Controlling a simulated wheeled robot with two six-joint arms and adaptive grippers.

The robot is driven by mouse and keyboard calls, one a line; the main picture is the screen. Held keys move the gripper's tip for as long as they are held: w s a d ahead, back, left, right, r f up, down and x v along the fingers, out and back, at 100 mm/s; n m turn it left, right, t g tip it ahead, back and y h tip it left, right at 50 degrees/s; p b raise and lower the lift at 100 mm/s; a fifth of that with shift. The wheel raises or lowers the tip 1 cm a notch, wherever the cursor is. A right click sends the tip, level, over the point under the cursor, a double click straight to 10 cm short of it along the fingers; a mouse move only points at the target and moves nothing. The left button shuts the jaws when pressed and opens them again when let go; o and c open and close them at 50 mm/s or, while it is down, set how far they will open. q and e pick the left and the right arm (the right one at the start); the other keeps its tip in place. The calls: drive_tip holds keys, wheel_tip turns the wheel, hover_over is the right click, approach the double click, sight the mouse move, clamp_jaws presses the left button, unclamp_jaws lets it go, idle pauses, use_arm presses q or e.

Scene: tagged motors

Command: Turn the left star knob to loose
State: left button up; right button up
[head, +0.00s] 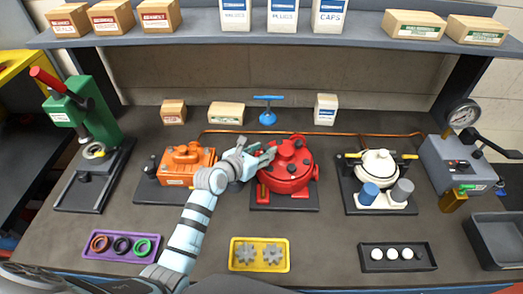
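My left gripper (262,156) reaches in from the lower left and is at the left side of the red round housing (288,180). Its fingers are small here and overlap the housing's edge, so I cannot tell whether they are open or shut, or touching a knob. The red housing has several small dark knob-like parts on its top and stands on a black plate. No star-shaped knob can be clearly made out on its left side, where my gripper covers it. My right gripper is not in view.
An orange motor (186,164) stands left of my gripper, and a white motor (378,164) with blue and grey cylinders stands right. A yellow tray (236,266) with two grey gears lies in front. A green press (83,115) is at far left. A shelf (200,33) overhangs the back.

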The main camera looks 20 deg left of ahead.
use_arm(q)
drive_tip(key=v, duration=1.2)
